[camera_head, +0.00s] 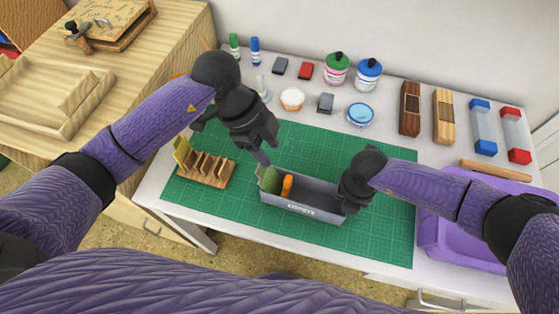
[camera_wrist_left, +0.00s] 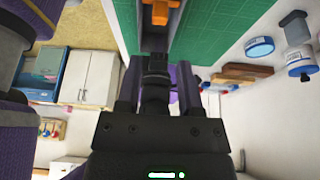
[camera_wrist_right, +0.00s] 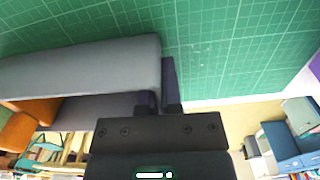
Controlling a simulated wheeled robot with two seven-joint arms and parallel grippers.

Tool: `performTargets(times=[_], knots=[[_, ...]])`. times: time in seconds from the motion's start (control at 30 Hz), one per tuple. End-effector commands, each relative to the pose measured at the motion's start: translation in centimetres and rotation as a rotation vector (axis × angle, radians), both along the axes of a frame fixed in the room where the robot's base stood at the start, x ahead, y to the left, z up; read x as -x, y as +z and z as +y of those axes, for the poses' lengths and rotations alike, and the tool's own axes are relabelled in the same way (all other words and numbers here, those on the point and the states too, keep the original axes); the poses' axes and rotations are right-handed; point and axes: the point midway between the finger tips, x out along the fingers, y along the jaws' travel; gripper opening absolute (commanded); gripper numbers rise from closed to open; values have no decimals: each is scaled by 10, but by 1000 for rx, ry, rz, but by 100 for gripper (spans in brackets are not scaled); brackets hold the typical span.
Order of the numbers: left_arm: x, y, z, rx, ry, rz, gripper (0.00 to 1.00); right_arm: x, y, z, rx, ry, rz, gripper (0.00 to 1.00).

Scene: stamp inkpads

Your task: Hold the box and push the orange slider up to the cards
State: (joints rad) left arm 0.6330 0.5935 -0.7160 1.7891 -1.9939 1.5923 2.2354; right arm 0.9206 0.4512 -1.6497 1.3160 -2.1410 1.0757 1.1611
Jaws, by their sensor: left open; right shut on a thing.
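A grey box (camera_head: 318,213) lies on the green cutting mat, with green cards (camera_head: 268,178) standing at its left end. The orange slider (camera_head: 287,186) stands inside, just right of the cards, with a small gap that I cannot judge exactly. My right gripper (camera_head: 347,200) is shut on the box's right end; the right wrist view shows its fingers (camera_wrist_right: 160,100) at the box wall (camera_wrist_right: 80,65). My left gripper (camera_head: 263,156) is open and empty, above and behind the box's left end. The left wrist view shows the slider (camera_wrist_left: 160,12) beyond its fingers.
A wooden rack (camera_head: 207,168) with cards stands left of the box on the mat (camera_head: 385,225). Jars, inkpads and wooden blocks line the back of the table. A purple tray (camera_head: 462,215) lies at the right. The mat is clear in front of the box.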

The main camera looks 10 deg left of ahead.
Motion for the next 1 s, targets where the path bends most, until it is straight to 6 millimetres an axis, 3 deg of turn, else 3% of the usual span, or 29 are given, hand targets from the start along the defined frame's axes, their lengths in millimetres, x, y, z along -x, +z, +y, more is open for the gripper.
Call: performTargets(times=[0.4, 0.57, 0.8, 1.0], knots=[[5, -90, -38, 0, -1, 4, 47, 0, 0, 0, 0, 0, 0, 0], [6, -104, -43, -1, -1, 0, 47, 0, 0, 0, 0, 0, 0, 0], [6, -104, -43, -1, -1, -1, 47, 0, 0, 0, 0, 0, 0, 0], [6, -104, -43, -1, -1, -1, 5, 0, 0, 0, 0, 0, 0, 0]])
